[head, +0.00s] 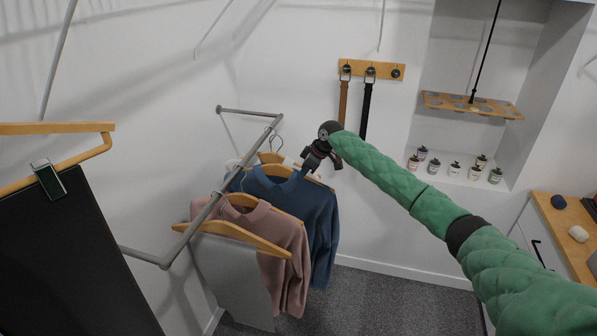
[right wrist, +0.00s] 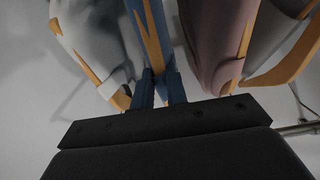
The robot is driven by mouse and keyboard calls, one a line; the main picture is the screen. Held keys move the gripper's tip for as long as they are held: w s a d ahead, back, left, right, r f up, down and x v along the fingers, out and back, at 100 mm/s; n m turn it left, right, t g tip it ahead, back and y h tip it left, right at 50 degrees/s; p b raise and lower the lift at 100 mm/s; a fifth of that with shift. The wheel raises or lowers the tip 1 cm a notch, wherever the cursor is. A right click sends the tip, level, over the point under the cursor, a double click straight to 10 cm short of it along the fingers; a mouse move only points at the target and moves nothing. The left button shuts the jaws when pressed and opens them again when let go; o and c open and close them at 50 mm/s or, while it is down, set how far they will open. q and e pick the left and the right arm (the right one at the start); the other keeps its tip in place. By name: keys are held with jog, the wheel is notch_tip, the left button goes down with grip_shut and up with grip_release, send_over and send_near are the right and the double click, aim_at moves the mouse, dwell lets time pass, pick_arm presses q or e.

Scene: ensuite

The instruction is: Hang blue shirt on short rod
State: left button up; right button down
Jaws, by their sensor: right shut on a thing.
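The blue shirt (head: 318,228) hangs upright on a wooden hanger among other clothes at the grey wall rod (head: 243,112). My right gripper (head: 313,160) is at the right shoulder end of this hanger. In the right wrist view its fingers (right wrist: 157,88) are shut on the blue shirt (right wrist: 133,20) and its wooden hanger (right wrist: 150,38). A hook shows beside the rod's far right corner. I cannot tell whether the blue shirt's hook rests on the rod. My left gripper is not in view.
A pink shirt (head: 278,240) and grey trousers (head: 235,275) hang nearer on the rod; a pale garment (right wrist: 95,40) hangs behind the blue one. Dark trousers (head: 70,260) hang at left. Belts (head: 366,105) hang on the back wall. Several small pots (head: 455,169) stand in the niche.

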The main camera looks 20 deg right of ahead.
jog(key=shift+s+d+p, duration=0.25)
jog(key=shift+s+d, duration=0.5)
jog(key=shift+d, duration=0.35)
jog(key=shift+s+d+p, duration=0.2)
jog(key=shift+s+d, duration=0.55)
jog(key=shift+d, duration=0.35)
jog(key=shift+s+d+p, duration=0.25)
jog(key=shift+s+d, duration=0.5)
jog(key=shift+d, duration=0.35)
